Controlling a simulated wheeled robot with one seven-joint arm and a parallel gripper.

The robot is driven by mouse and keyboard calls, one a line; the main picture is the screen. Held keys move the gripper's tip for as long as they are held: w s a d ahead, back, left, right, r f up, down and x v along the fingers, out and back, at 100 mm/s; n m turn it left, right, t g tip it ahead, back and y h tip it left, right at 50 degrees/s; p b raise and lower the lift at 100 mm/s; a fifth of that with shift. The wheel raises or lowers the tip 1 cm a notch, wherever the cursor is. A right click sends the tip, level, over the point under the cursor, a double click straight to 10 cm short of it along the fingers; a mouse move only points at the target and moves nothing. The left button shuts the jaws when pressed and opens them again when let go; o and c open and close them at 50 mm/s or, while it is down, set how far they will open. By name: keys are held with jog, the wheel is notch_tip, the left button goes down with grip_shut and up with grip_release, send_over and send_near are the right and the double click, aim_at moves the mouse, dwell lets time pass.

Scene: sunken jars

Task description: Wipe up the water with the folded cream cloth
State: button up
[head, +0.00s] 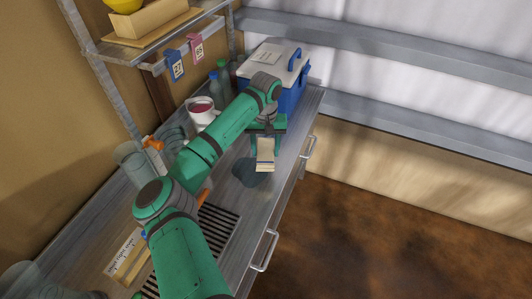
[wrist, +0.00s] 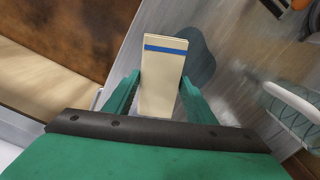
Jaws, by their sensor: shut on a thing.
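The folded cream cloth (wrist: 161,85) has a blue stripe near its far end and sits between the two fingers of my gripper (wrist: 160,98) in the wrist view. My gripper is shut on it. In the head view the cloth (head: 265,154) hangs out below my gripper (head: 266,138), over the counter's front part. The water (head: 250,173) is a dark patch on the counter, just below and left of the cloth in the head view. In the wrist view the water (wrist: 197,58) shows beside the cloth's right edge and is partly hidden by it. I cannot tell whether the cloth touches the counter.
A blue cooler (head: 291,97) with a white lid stands at the counter's far end. A mug with red contents (head: 201,110) and bottles (head: 219,80) stand along the back. A dark slotted grate (head: 218,232) lies nearer. The counter's front edge has metal handles (head: 265,250).

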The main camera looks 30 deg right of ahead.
jog(key=shift+w+d+f, duration=0.1)
jog(key=shift+w+f, duration=0.1)
jog(key=shift+f, duration=0.25)
notch_tip(320, 180, down, 5)
jog(key=shift+r, duration=0.2)
jog(key=shift+f, duration=0.4)
jog(key=shift+r, duration=0.1)
jog(key=shift+f, duration=0.3)
jog(key=shift+s+f, duration=0.1)
jog(key=shift+f, duration=0.25)
